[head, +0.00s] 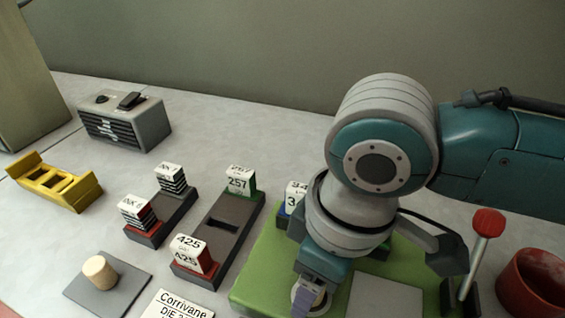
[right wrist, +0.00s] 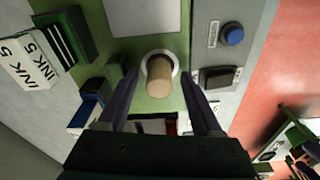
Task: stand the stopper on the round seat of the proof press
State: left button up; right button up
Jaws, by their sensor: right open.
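In the right wrist view a tan cork stopper (right wrist: 158,91) stands inside the pale ring of the round seat (right wrist: 158,55) on the green base of the proof press. My right gripper (right wrist: 159,76) is open, with one dark finger on each side of the stopper and a gap to each. In the head view the right gripper (head: 308,294) is low over the seat on the green press base (head: 262,270), and its finger hides most of the stopper there. Another cork stopper (head: 100,271) stands on a grey pad (head: 128,281). My left gripper is not in view.
A red-knobbed lever (head: 487,225) and a red cup (head: 535,285) stand right of the press. Dark trays with numbered blocks (head: 195,256) and ink blocks (head: 137,213) lie left of it. A yellow rack (head: 60,187) and grey box (head: 124,120) are farther back.

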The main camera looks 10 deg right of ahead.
notch_tip(320, 180, up, 12)
jog(key=s+f+p, duration=0.1)
jog(key=p, duration=0.1)
jog(key=s+a+m+t+y, duration=0.1)
jog(key=s+a+y, duration=0.2)
jog(key=s, duration=0.1)
jog(key=s+d+f+m+t+h, duration=0.1)
jog(key=s+d+f+m+h, duration=0.2)
jog(key=d, duration=0.9)
jog(key=s+m, duration=0.3)
jog(key=s, duration=0.1)
jog(key=shift+d+f+t+h, duration=0.2)
jog(key=shift+t+h, duration=0.1)
jog(key=shift+h, duration=0.1)
